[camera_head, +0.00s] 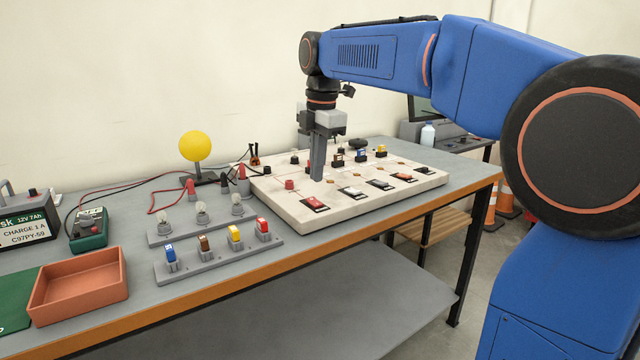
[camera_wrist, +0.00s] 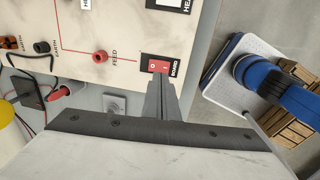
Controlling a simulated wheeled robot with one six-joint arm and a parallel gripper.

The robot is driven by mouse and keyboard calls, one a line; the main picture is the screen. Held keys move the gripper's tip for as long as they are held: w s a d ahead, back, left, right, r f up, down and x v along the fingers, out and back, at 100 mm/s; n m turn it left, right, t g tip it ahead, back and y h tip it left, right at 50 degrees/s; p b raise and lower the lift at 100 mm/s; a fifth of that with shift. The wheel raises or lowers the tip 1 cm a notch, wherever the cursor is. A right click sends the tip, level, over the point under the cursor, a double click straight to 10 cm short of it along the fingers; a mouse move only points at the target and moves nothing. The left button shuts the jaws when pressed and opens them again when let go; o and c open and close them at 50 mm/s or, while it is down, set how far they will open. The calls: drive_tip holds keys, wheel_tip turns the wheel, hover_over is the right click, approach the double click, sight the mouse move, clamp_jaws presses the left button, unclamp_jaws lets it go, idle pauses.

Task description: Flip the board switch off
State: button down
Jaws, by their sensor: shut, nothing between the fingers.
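The board switch is a red rocker in a black frame at the near left corner of the white panel (camera_head: 347,212). In the head view the switch (camera_head: 315,204) sits just below my fingertips. In the wrist view the switch (camera_wrist: 158,67) has the label BOARD beside it, and its lower edge is close to my fingers. My gripper (camera_head: 318,178) points straight down, shut and empty, just above the switch. In the wrist view my gripper (camera_wrist: 160,82) reaches the switch's edge. I cannot tell whether it touches.
Several other switches line the panel's front edge, with coloured plugs behind. A grey fuse strip (camera_head: 215,262), an orange tray (camera_head: 80,285) and a yellow ball on a stand (camera_head: 195,146) are to the left. A red FEED socket (camera_wrist: 100,57) is near the switch.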

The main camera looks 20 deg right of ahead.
wheel_tip(320, 180, up, 8)
hover_over(313, 199)
drive_tip(key=s, duration=0.3)
drive_tip(key=shift+s+d, duration=0.15)
drive_tip(key=shift+d, duration=0.15)
drive_tip(key=shift+w+r, duration=0.15)
drive_tip(key=shift+w, duration=0.6)
drive_tip(key=f, duration=0.4)
drive_tip(key=w+f, duration=0.1)
drive_tip(key=f, duration=0.9)
drive_tip(key=shift+w+a, duration=0.25)
drive_tip(key=shift+w, duration=0.05)
